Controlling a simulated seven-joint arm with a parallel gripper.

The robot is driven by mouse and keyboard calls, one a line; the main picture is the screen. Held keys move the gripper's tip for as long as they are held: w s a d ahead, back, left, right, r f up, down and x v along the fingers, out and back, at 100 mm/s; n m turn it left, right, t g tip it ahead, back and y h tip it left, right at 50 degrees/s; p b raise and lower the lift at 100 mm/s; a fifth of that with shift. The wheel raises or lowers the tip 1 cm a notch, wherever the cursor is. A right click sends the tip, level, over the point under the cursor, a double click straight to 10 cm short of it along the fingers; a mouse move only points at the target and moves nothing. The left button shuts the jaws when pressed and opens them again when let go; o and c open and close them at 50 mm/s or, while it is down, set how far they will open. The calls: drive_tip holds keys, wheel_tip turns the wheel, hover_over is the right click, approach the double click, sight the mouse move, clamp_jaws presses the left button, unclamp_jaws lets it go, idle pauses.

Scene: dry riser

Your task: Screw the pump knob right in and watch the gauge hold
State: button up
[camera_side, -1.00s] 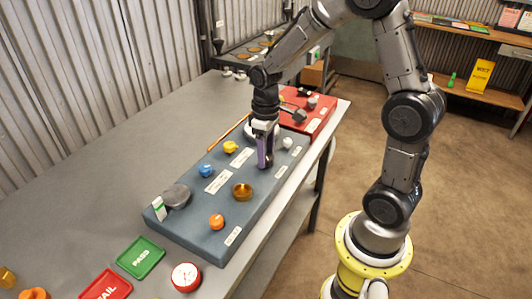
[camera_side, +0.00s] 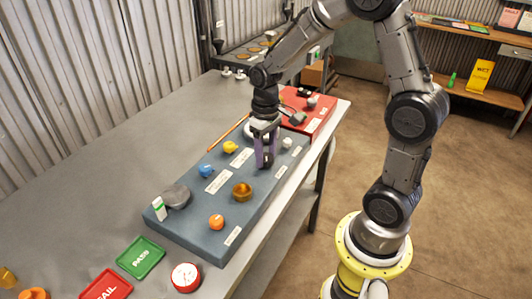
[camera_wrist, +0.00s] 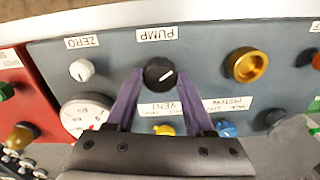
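A thin gap seems to show between each fingertip and the knob.
A white zero knob (camera_side: 287,143) and a brass cup-shaped fitting (camera_side: 242,192) stand close by. Yellow (camera_side: 230,147), blue (camera_side: 206,171) and orange (camera_side: 216,222) knobs are also on the panel. A red case (camera_side: 318,117) stands behind. The table's left side is largely clear.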

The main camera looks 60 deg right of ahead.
sight(266, 156)
drive_tip(key=o, duration=0.4)
wheel_tip(266, 156, up, 14)
idle(0.6)
